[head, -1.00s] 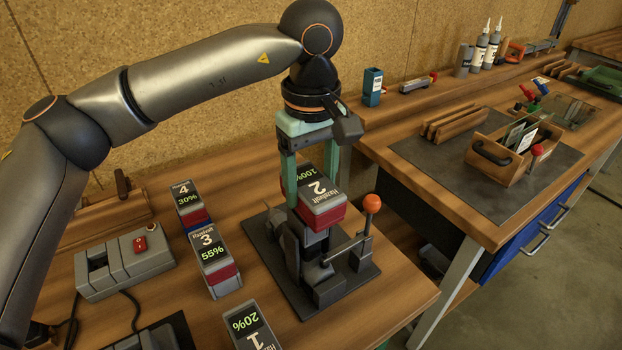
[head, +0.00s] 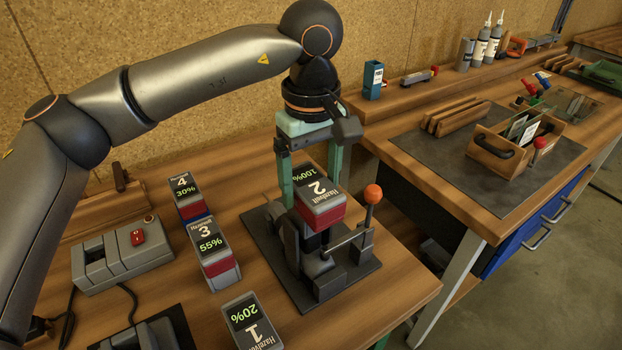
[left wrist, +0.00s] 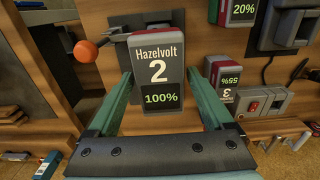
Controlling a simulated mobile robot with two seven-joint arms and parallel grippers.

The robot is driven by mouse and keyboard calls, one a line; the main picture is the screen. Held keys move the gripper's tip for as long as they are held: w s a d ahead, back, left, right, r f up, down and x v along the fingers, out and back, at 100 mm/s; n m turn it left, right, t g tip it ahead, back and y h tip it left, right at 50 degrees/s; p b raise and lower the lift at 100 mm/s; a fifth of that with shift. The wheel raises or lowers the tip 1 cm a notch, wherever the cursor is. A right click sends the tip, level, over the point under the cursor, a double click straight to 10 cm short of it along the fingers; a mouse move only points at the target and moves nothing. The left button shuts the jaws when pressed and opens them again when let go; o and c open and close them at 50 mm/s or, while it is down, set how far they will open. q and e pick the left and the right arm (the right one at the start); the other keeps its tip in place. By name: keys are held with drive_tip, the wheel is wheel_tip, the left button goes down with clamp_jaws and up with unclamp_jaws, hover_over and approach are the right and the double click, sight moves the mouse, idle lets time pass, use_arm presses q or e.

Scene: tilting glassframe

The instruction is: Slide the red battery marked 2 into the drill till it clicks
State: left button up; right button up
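The red and grey battery marked 2 (head: 322,207), showing 100%, is between the fingers of my left gripper (head: 308,180). The battery is above a dark upright part (head: 312,242), apparently the drill, standing in a black fixture (head: 345,285). The battery hides the joint between them, so I cannot tell whether it is seated. My right gripper is not in view.
A lever with an orange ball (head: 373,193) stands beside the battery; the ball also shows in the left wrist view (left wrist: 85,51). Batteries 3 (head: 213,248), 4 (head: 186,197) and 1 (head: 250,325) stand left of the fixture. A grey box with a red switch (head: 120,257) is farther left.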

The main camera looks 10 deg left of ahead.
use_arm(q)
drive_tip(key=shift+o, duration=1)
wheel_tip(320, 180, up, 12)
drive_tip(key=shift+r+p, duration=0.25)
drive_tip(key=shift+p, duration=0.2)
